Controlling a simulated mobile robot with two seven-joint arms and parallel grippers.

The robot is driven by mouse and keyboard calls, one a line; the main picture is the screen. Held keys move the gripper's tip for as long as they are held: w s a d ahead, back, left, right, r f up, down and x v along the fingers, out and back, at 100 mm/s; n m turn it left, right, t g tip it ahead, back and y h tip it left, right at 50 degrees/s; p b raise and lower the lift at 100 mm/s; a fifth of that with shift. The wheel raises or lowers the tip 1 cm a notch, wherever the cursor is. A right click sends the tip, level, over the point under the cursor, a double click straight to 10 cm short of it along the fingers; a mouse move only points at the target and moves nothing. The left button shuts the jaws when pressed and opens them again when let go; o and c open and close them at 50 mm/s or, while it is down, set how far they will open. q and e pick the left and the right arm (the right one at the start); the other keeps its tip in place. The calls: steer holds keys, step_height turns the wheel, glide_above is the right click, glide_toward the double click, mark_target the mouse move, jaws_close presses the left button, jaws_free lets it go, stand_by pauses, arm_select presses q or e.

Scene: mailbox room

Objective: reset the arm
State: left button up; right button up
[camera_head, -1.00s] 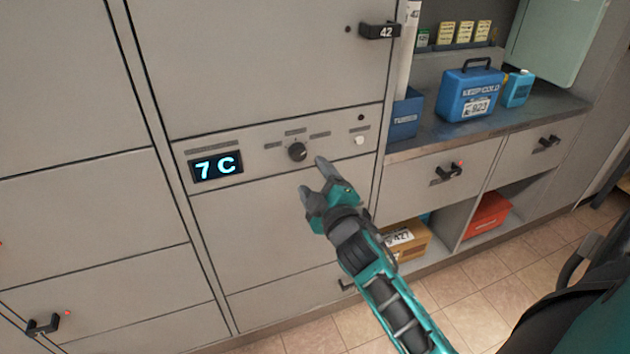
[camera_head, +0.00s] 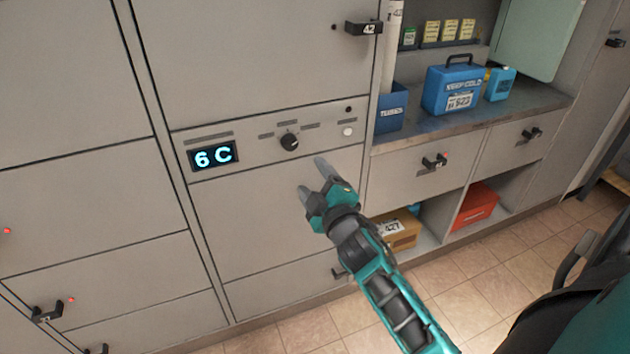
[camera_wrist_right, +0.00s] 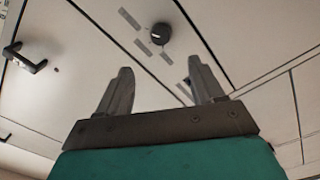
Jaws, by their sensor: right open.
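My right gripper (camera_head: 314,178) is open and empty in front of the grey locker wall, below and a little right of the black knob (camera_head: 290,142). Its arm comes in from the lower right. In the right wrist view the two fingers (camera_wrist_right: 160,90) stand apart with nothing between them, and the knob (camera_wrist_right: 159,33) shows beyond them near the top. The gripper looks apart from the panel. My left gripper is not in view.
A lit display (camera_head: 213,156) reads 6 C. A blue KEEP COLD box (camera_head: 451,92) stands on the counter (camera_head: 420,128) at right. A cardboard box (camera_head: 399,232) and a red box (camera_head: 474,205) sit in the shelves below.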

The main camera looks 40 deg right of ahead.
steer(key=s+a+f+m+g+y+p, duration=0.1)
steer(key=s+a+f+m+g+y, duration=0.2)
steer(key=s+a+f, duration=0.4)
steer(key=s+a+f+m+g+y+p, duration=0.1)
steer(key=s+a+f+m+g+y, duration=0.2)
steer(key=s+a+f, duration=0.4)
steer(key=s, duration=0.5)
steer(key=shift+s+a+f+m+g+p, duration=0.25)
steer(key=shift+a+f+m+g+p, duration=0.05)
steer(key=shift+a+m+g+p, duration=0.1)
